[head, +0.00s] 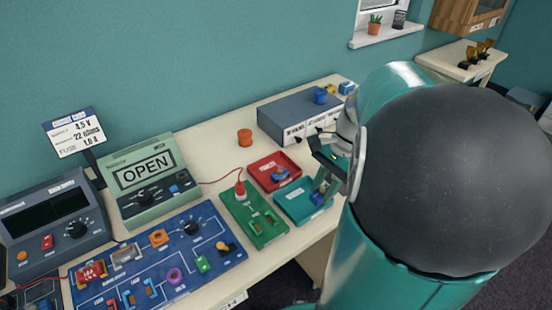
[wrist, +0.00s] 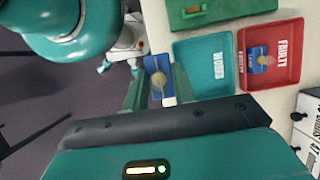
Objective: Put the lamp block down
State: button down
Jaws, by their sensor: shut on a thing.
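My gripper (head: 322,187) is shut on a lamp block (wrist: 152,64), a blue block with a pale round bulb. The block sits between the green fingertips (wrist: 159,84) in the wrist view. In the head view the held block (head: 317,198) shows over the right part of the teal tray (head: 291,207). In the wrist view it is at the edge of that tray (wrist: 187,62), which reads WORKS; its height above it is unclear. A red tray (head: 262,164), reading FAULTY, lies beside the teal one. Another blue lamp block (wrist: 262,60) lies in the red tray.
A green board (head: 247,232) with a red lamp stands left of the trays, next to a blue circuit board (head: 190,262). A grey drawer box (head: 290,112) stands behind the trays. The table's front edge is close to the teal tray.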

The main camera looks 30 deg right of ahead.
jog(key=w+f, duration=0.1)
jog(key=f, duration=0.1)
jog(key=w+d+f, duration=0.1)
jog(key=w+f, duration=0.1)
jog(key=w+d+f, duration=0.1)
jog(key=w+f, duration=0.1)
jog(key=shift+f, duration=1.6)
jog(key=shift+f, duration=0.6)
jog(key=c, duration=1.1)
grip_release()
jog(key=shift+c, duration=0.2)
jog(key=shift+s, duration=0.1)
jog(key=shift+s, duration=0.1)
